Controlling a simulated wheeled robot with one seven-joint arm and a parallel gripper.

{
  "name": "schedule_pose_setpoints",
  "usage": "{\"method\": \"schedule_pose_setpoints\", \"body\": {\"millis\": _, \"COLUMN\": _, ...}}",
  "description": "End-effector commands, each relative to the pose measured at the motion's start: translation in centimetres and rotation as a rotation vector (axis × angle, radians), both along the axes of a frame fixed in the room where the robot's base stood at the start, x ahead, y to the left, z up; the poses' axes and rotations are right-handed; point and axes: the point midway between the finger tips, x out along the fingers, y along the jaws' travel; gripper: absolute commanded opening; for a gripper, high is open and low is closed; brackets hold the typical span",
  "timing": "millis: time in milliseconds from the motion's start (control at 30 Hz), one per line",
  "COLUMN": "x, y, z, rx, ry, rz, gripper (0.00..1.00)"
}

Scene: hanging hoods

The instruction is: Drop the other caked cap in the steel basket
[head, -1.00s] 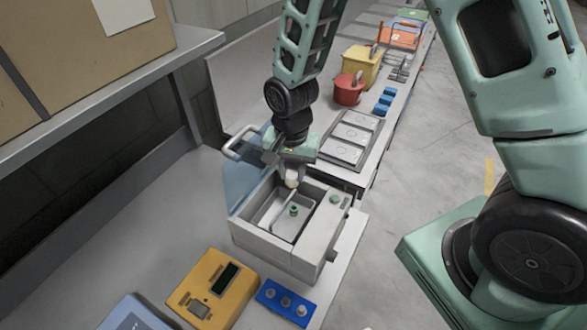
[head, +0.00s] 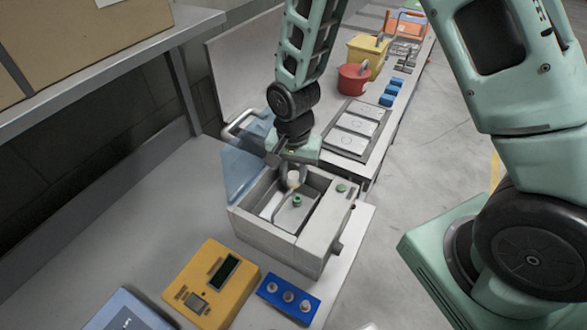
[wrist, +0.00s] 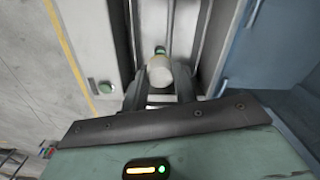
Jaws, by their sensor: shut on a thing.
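My gripper (head: 290,181) is shut on a pale, whitish cap (head: 293,179), which also shows between the fingers in the wrist view (wrist: 160,74). It holds the cap over the far part of the grey open-topped bath. The steel basket (head: 276,204) sits inside the bath, and its thin rim partly shows. A small green-topped piece (head: 297,202) is in the basket, just in front of the held cap; it shows beyond the cap in the wrist view (wrist: 160,50). I cannot tell whether the held cap touches the basket. My fingers hide part of the basket's far end.
The bath's clear blue lid (head: 240,172) stands open at the left. A green button (head: 341,188) is on its right top. A yellow meter (head: 212,283) and a blue block with several grey knobs (head: 288,296) lie in front. A red pot (head: 353,78) stands behind.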

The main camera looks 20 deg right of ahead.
Motion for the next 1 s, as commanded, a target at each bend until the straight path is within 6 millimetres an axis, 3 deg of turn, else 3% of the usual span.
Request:
{"method": "schedule_pose_setpoints", "body": {"millis": 100, "x": 0.0, "y": 0.0, "z": 0.1, "rx": 0.000, "ry": 0.000, "rz": 0.000, "gripper": 0.07}}
{"method": "schedule_pose_setpoints", "body": {"millis": 133, "x": 0.0, "y": 0.0, "z": 0.1, "rx": 0.000, "ry": 0.000, "rz": 0.000, "gripper": 0.31}}
{"method": "schedule_pose_setpoints", "body": {"millis": 200, "x": 0.0, "y": 0.0, "z": 0.1, "rx": 0.000, "ry": 0.000, "rz": 0.000, "gripper": 0.50}}
{"method": "schedule_pose_setpoints", "body": {"millis": 233, "x": 0.0, "y": 0.0, "z": 0.1, "rx": 0.000, "ry": 0.000, "rz": 0.000, "gripper": 0.54}}
{"method": "schedule_pose_setpoints", "body": {"millis": 633, "x": 0.1, "y": 0.0, "z": 0.7, "rx": 0.000, "ry": -0.001, "rz": -0.001, "gripper": 0.54}}
{"method": "schedule_pose_setpoints", "body": {"millis": 767, "x": 0.1, "y": 0.0, "z": 2.2, "rx": 0.002, "ry": -0.005, "rz": -0.002, "gripper": 0.54}}
{"method": "schedule_pose_setpoints", "body": {"millis": 1000, "x": 0.1, "y": 0.0, "z": 6.7, "rx": 0.001, "ry": -0.006, "rz": -0.001, "gripper": 0.54}}
